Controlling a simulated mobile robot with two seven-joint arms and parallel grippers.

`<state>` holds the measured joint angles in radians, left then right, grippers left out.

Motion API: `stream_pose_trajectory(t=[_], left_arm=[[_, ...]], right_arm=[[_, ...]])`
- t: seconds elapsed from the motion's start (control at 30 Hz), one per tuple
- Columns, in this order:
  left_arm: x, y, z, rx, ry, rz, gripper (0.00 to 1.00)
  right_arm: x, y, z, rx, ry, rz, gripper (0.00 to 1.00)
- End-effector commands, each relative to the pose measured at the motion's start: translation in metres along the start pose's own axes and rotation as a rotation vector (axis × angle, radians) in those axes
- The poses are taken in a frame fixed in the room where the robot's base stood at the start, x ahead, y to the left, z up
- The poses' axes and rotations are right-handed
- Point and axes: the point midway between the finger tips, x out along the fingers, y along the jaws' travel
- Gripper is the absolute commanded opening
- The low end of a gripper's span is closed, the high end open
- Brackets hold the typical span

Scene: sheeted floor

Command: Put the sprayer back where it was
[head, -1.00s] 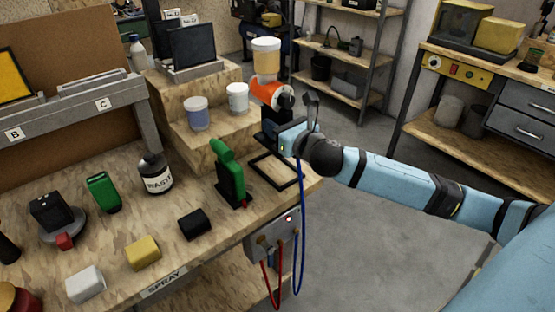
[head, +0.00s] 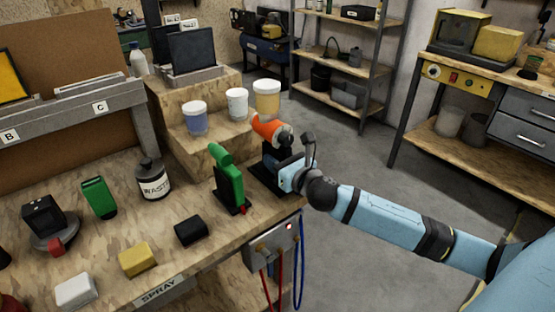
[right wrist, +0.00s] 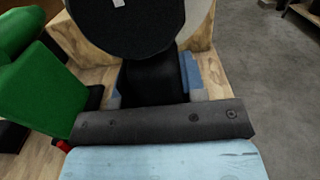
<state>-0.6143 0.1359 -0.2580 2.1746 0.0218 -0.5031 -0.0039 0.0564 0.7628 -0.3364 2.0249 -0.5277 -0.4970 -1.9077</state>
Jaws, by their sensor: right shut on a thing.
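The sprayer (head: 268,127) has an orange body, a yellowish cup on top and a dark handle. It is upright at the right edge of the bench. My right gripper (head: 283,168) is shut on its dark handle. In the right wrist view, the handle (right wrist: 150,82) is between the fingers, below a big black disc (right wrist: 125,22). A black square outline (head: 259,181) on the bench lies right under the sprayer; whether the sprayer touches the bench I cannot tell. My left gripper is not in view.
A green tool (head: 229,176) stands close to the left of the sprayer, also large in the right wrist view (right wrist: 50,90). Tubs (head: 195,118) stand on a wooden step behind. A control box (head: 272,247) with red and blue cables hangs on the bench front.

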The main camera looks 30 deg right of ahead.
Motion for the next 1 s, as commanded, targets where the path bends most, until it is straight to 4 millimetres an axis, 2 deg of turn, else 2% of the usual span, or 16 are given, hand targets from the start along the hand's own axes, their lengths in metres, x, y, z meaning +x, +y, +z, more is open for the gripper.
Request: stream_pose_trajectory(t=[0.07, 0.1, 0.2, 0.57, 0.67, 1.0], left_arm=[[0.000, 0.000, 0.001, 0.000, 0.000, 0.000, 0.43], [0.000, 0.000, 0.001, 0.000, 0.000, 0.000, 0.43], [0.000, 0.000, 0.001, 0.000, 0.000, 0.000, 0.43], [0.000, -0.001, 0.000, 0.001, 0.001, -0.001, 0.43], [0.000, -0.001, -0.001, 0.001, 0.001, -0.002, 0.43], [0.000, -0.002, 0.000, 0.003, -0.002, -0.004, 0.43]], right_arm=[[0.000, 0.000, 0.000, -0.001, -0.003, 0.000, 0.29], [0.000, 0.000, -0.002, -0.001, 0.000, 0.000, 0.40], [0.000, 0.000, -0.002, 0.000, 0.000, 0.000, 0.63], [-0.002, 0.000, 0.000, 0.000, 0.001, 0.000, 0.63], [-0.013, 0.000, -0.001, -0.001, 0.002, -0.001, 0.63], [-0.076, 0.000, -0.002, 0.000, 0.005, 0.000, 0.63]])
